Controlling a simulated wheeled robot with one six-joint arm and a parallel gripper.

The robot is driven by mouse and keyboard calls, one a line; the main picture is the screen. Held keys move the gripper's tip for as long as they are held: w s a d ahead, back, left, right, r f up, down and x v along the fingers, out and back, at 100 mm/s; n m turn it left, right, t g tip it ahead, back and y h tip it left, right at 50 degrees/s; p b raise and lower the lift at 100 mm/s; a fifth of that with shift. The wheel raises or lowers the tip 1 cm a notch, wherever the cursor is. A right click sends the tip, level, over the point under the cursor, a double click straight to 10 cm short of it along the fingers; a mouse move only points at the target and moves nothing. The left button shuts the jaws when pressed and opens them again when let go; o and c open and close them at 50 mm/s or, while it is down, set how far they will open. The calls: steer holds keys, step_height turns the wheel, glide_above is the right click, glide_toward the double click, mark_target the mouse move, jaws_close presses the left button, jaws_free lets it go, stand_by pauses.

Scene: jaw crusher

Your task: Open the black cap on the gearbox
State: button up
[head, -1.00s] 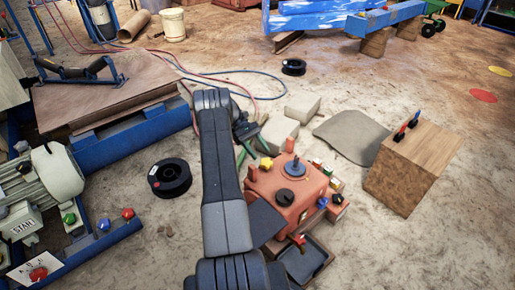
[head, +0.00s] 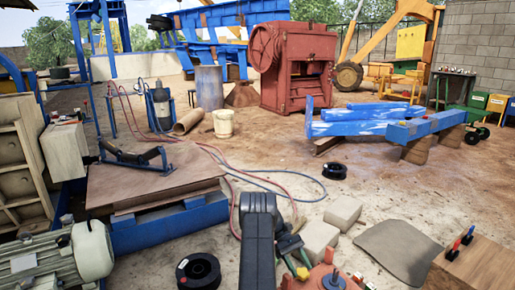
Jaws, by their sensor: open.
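The red-orange gearbox (head: 316,279) shows only at the bottom edge of the head view, cut off by the frame. A grey-blue round piece with a stem (head: 333,281) stands on its top, and a yellow piece (head: 303,273) sits at its left. The black cap is not visible in the current view. My gripper (head: 297,262) has green fingers and is open, just behind and left of the gearbox top. It appears empty; I cannot tell whether it touches anything.
Pale blocks (head: 319,238) lie behind the gearbox. A wooden block (head: 475,268) with red and blue-handled tools stands at right. A black spool (head: 198,271) is at left. Hoses (head: 235,170) cross the ground. A red crusher (head: 293,65) stands at the back.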

steer(key=b+x, duration=0.1)
steer(key=x, duration=0.9)
steer(key=shift+s+d+f, duration=0.15)
